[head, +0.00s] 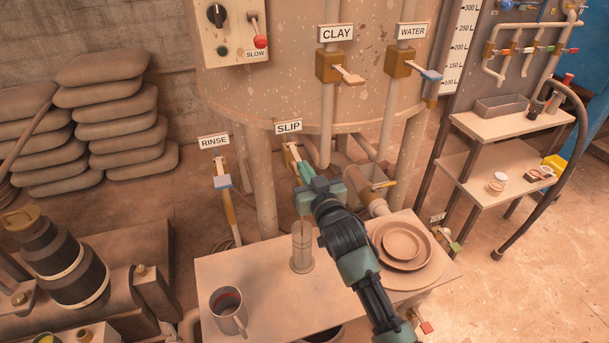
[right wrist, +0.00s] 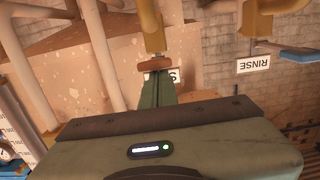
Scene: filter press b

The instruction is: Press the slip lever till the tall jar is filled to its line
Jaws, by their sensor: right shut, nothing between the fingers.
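The SLIP sign (head: 288,127) hangs on the tank, with the slip lever (head: 292,157) just below it. My right gripper (head: 299,171) is shut and empty, with its fingertips at the lever. In the right wrist view the shut fingers (right wrist: 157,86) point at the brown lever end (right wrist: 155,64), very close to it; I cannot tell whether they touch. The tall jar (head: 302,250) is clear and stands upright on the table under the slip outlet, left of my right arm. Its line and fill level are too small to tell. My left gripper is out of view.
A grey mug (head: 228,313) stands at the table's front left, and stacked plates (head: 403,247) lie at its right. The RINSE lever (head: 221,181) is left of the slip lever. The CLAY lever (head: 349,75) and WATER lever (head: 428,75) are above right.

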